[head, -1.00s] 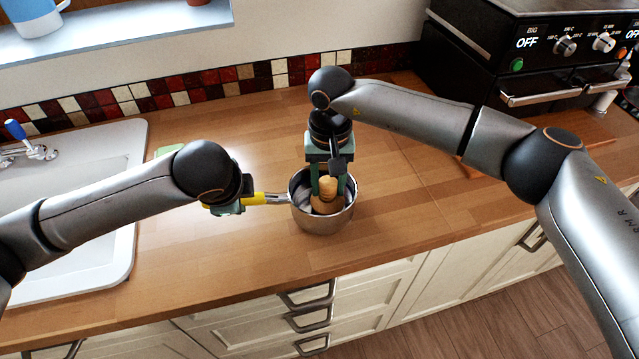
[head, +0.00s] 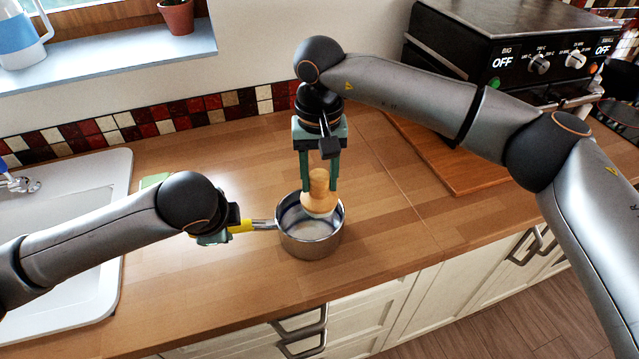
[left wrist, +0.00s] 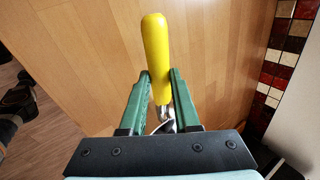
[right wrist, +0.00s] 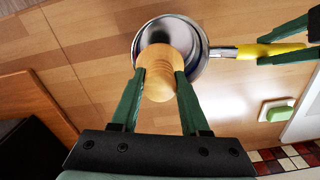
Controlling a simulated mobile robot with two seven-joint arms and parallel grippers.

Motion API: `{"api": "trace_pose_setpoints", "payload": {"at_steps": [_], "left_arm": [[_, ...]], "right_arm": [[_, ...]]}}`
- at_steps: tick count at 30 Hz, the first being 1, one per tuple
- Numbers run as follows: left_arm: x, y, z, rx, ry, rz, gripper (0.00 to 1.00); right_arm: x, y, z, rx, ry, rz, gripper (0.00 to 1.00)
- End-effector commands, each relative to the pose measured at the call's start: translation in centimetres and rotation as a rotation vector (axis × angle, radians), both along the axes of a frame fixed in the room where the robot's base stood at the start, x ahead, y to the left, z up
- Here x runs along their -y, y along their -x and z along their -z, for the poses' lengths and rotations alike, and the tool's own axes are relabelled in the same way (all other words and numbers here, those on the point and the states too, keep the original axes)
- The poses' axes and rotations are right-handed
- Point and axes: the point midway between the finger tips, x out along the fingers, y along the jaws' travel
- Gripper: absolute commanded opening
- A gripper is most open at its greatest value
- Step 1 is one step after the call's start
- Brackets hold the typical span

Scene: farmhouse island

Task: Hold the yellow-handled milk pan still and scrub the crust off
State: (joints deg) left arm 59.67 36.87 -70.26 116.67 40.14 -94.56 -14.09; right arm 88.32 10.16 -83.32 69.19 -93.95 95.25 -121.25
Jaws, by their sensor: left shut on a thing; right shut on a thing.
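The steel milk pan (head: 309,240) stands on the wooden counter, and its inside that shows looks grey and shiny. My left gripper (head: 228,228) is shut on its yellow handle (head: 243,226); the handle also shows between the fingers in the left wrist view (left wrist: 156,60). My right gripper (head: 319,186) is shut on a wooden scrubbing brush (head: 319,200), held upright over the pan's opening with its head at about rim height. In the right wrist view the brush (right wrist: 158,75) covers part of the pan's inside, so I cannot tell whether crust is there.
The white sink (head: 90,255) is at the left, with a green sponge on a white dish (right wrist: 277,110) near it. A wooden board (head: 440,160) lies at the back right before the black stove (head: 500,50). The counter right of the pan is clear.

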Motion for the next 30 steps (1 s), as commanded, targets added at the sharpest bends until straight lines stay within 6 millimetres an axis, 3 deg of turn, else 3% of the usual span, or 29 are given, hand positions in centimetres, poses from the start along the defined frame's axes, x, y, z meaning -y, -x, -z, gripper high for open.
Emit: {"api": "trace_pose_setpoints", "payload": {"at_steps": [13, 14, 15, 22, 30], "left_arm": [[-0.10, 0.10, 0.21, -0.006, -0.005, -0.001, 0.00], [-0.10, 0.10, 0.21, -0.006, -0.005, -0.001, 0.33], [-0.10, 0.10, 0.20, -0.005, -0.004, 0.000, 0.38], [-0.06, 0.04, 0.09, -0.002, -0.002, -0.001, 0.64], [-0.02, 0.01, 0.02, -0.001, -0.001, 0.000, 0.66]], "right_arm": [[-0.02, 0.01, 0.01, -0.001, 0.000, 0.000, 0.01], [-0.02, 0.01, 0.01, -0.001, 0.000, 0.000, 0.01], [-0.02, 0.01, 0.01, -0.001, 0.000, 0.000, 0.01], [-0.02, 0.02, 0.01, -0.001, 0.000, 0.000, 0.01], [-0.01, 0.01, 0.01, -0.001, 0.000, 0.000, 0.01]]}}
